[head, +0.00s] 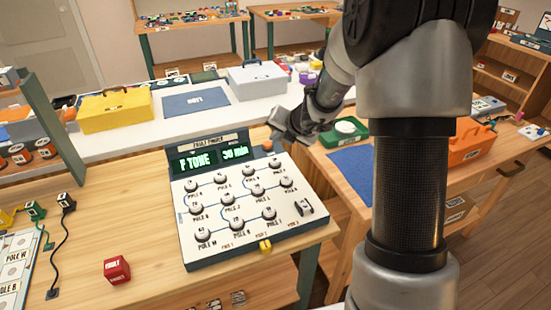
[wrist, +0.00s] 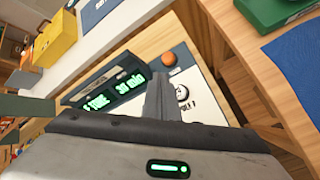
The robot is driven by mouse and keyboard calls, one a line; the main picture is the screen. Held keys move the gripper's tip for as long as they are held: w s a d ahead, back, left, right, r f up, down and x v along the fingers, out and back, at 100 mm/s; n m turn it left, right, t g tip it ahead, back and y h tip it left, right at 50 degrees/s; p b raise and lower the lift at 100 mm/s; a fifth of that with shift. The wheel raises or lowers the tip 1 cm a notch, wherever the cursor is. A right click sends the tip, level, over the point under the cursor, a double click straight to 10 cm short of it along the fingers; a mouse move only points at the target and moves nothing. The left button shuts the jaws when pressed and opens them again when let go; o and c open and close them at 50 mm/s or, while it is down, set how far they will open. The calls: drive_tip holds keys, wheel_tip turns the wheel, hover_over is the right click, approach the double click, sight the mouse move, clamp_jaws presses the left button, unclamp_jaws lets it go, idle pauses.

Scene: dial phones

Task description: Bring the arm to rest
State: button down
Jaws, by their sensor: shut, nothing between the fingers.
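My gripper (head: 285,135) is raised above the back right corner of the dial panel in the head view, with my arm reaching in from the right. In the wrist view its fingers (wrist: 162,88) are together with nothing between them. The dial panel (head: 180,228) stands on the wooden table and carries several black knobs. Its green display (head: 213,158) reads "F TONE" and "30 min"; the display also shows in the wrist view (wrist: 130,80). An orange ball-like knob (wrist: 168,59) is just beyond my fingertips in the wrist view. I cannot tell whether my gripper touches the panel.
A red cube (head: 117,269) sits left of the panel. Black cables (head: 62,235) and a labelled board (head: 15,265) lie at far left. Behind are a yellow box (head: 115,110) and a grey box (head: 257,80). An orange box (head: 470,143) stands on the right table.

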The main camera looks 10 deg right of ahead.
idle(0.3)
drive_tip(key=s+a+r+n+g+y, duration=0.1)
drive_tip(key=s+a+r+n, duration=0.3)
drive_tip(key=s+r+n, duration=0.45)
drive_tip(key=s+a+r+n+y, duration=0.2)
drive_tip(key=s+a+r+n, duration=0.35)
drive_tip(key=n, duration=0.65)
drive_tip(key=s+d+r+n+g+h, duration=0.1)
drive_tip(key=s+d+n+h, duration=0.25)
drive_tip(key=s+n, duration=0.7)
drive_tip(key=s+d+n+g+h, duration=0.15)
drive_tip(key=s+d+n, duration=0.35)
drive_tip(key=s+n, duration=0.55)
wheel_tip(320, 180, up, 14)
drive_tip(key=p, duration=1.3)
drive_tip(key=shift+s+d+h+p, duration=0.3)
drive_tip(key=shift+s+d+p, duration=0.05)
drive_tip(key=shift+p, duration=0.05)
